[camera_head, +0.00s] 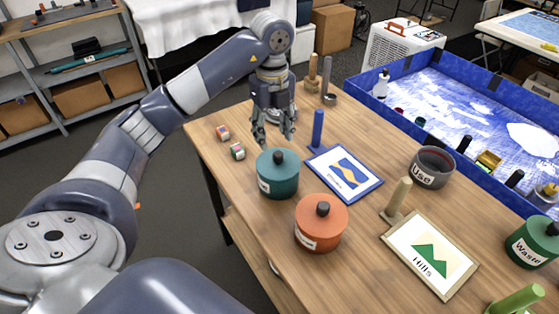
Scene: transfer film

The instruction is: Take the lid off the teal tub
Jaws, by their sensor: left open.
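The teal tub (279,185) stands on the wooden table, left of the blue-framed picture. Its teal lid (265,160) sits on top and has a black knob (278,158) in the middle. A white label shows on the tub's left side. My left gripper (273,138) points down behind the teal tub, its fingers apart and empty. The fingertips appear just above and beyond the lid's far edge; I cannot tell the exact gap. My right gripper is not in view.
An orange lidded tub (321,232) stands close in front of the teal one. A blue peg (317,130) and blue-framed picture (343,174) are to the right. A grey tub (432,168) and green tub (530,243) stand farther right.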

